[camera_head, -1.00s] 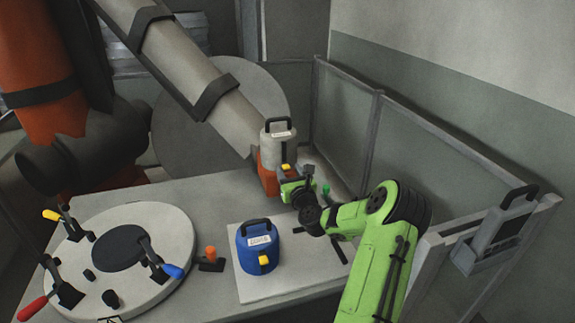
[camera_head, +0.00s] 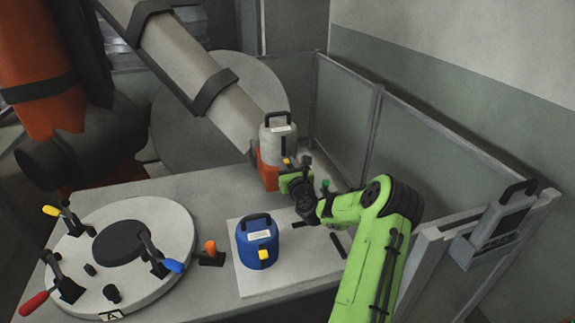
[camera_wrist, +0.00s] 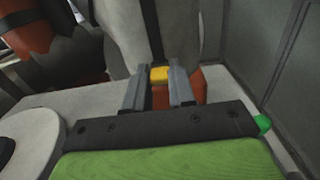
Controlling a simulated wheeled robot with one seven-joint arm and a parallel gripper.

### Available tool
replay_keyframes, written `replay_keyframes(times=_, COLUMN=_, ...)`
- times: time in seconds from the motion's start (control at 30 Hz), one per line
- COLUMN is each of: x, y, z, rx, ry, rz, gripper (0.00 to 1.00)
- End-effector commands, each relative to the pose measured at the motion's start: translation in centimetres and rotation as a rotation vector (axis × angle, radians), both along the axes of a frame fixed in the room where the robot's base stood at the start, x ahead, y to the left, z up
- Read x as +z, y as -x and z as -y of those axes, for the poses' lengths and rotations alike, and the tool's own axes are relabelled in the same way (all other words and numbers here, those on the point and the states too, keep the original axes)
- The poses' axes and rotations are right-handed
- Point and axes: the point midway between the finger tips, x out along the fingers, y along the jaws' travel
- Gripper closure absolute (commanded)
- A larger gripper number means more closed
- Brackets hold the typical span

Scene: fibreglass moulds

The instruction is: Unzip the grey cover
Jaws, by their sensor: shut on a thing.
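The grey cover (camera_head: 278,141) is a squat rounded body with a dark handle and a pale label on top. Its lower part is orange (camera_head: 268,172). It stands at the back of the table, beneath the big grey tube. A small yellow tab (camera_head: 289,161) sits on its front right side. My gripper (camera_head: 291,168) reaches it from the front right. In the wrist view, the fingers are on either side of the yellow tab (camera_wrist: 160,73), shut on it. The orange part (camera_wrist: 198,84) shows behind the fingers, which hide some of it.
A blue cover (camera_head: 257,246) with its own yellow tab stands on a white board (camera_head: 285,285) in front. A round mould (camera_head: 150,285) with several toggle clamps lies left. Panels (camera_head: 425,150) close off the right, with a grey device (camera_head: 500,225) on them.

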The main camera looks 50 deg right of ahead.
Motion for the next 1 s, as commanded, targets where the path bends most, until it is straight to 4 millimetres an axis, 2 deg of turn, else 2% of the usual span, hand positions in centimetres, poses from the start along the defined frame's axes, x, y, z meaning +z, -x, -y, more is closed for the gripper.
replay_keyframes(times=0.23, x=1.6, y=0.0, z=0.0, rx=0.0, ry=0.0, rz=0.0, gripper=1.0)
replay_keyframes(times=0.6, x=7.3, y=0.0, z=0.0, rx=0.0, ry=0.0, rz=0.001, gripper=1.0)
replay_keyframes(times=0.7, x=7.8, y=0.0, z=0.0, rx=0.0, ry=0.0, rz=0.001, gripper=1.0)
replay_keyframes(times=1.0, x=7.5, y=0.0, z=0.0, rx=0.0, ry=0.0, rz=0.001, gripper=1.0)
